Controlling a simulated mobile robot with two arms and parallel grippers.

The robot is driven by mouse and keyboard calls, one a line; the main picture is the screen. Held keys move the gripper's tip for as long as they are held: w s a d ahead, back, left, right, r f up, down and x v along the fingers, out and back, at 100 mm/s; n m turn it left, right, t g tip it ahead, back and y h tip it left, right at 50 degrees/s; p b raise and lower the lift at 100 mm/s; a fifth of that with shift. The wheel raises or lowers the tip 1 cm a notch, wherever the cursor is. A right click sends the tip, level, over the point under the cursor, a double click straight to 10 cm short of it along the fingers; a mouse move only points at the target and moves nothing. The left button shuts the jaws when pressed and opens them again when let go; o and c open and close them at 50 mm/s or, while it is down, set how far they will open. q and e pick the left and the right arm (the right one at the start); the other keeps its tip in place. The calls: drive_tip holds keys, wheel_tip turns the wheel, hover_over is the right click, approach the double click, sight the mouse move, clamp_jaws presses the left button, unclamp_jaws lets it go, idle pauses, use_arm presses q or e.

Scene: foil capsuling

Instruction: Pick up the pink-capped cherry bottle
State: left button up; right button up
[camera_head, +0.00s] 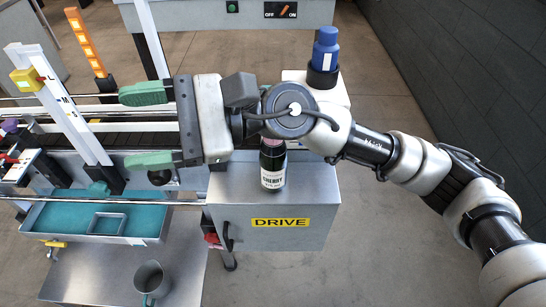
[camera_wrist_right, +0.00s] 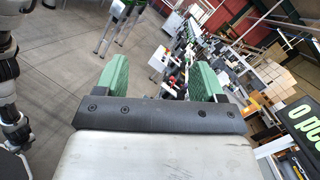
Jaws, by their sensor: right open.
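The cherry bottle (camera_head: 272,170) is dark, with a white "CHERRY" label. It stands upright on the grey metal box marked "DRIVE" (camera_head: 315,190). A little pink shows at its top, which is partly hidden behind my right wrist. My right gripper (camera_head: 146,128) is open and empty. It points left over the conveyor, to the left of the bottle and facing away from it. Its green fingers (camera_wrist_right: 160,79) also show wide apart in the right wrist view, where I cannot make out the bottle. My left gripper is not in view.
A blue-capped container (camera_head: 326,50) stands on a white block behind my wrist. A white upright gauge (camera_head: 62,105) and an orange post (camera_head: 88,45) rise at left. A teal-lined tray (camera_head: 60,218) and a metal mug (camera_head: 151,279) are at lower left. Floor is clear at lower right.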

drive_tip(key=w+d+f+n+t+h, duration=0.2)
drive_tip(key=w+d+n+t+h, duration=0.1)
drive_tip(key=w+h, duration=0.3)
drive_tip(key=w+d+f+n+t+h+p, duration=0.1)
drive_tip(key=w+d+f+n+t+h, duration=0.2)
drive_tip(key=w+d+h, duration=0.3)
drive_tip(key=w+d+f+n+t+h, duration=0.3)
drive_tip(key=w+d+n+t+h, duration=0.1)
drive_tip(key=w+d+h, duration=0.1)
drive_tip(key=shift+w+d+f+h, duration=0.1)
drive_tip(key=shift+w+f+h, duration=0.05)
drive_tip(key=shift+w+h, duration=0.3)
drive_tip(key=shift+w+d+f+p, duration=0.15)
drive_tip(key=shift+f+p, duration=0.35)
drive_tip(key=shift+p, duration=0.25)
drive_tip(key=p+x, duration=0.1)
drive_tip(key=x, duration=0.2)
drive_tip(key=shift+w+d+f+p, duration=0.1)
drive_tip(key=shift+f+p, duration=0.2)
drive_tip(key=shift+f, duration=0.05)
drive_tip(key=shift+w+f, duration=0.15)
drive_tip(key=shift+f, duration=0.15)
clamp_jaws()
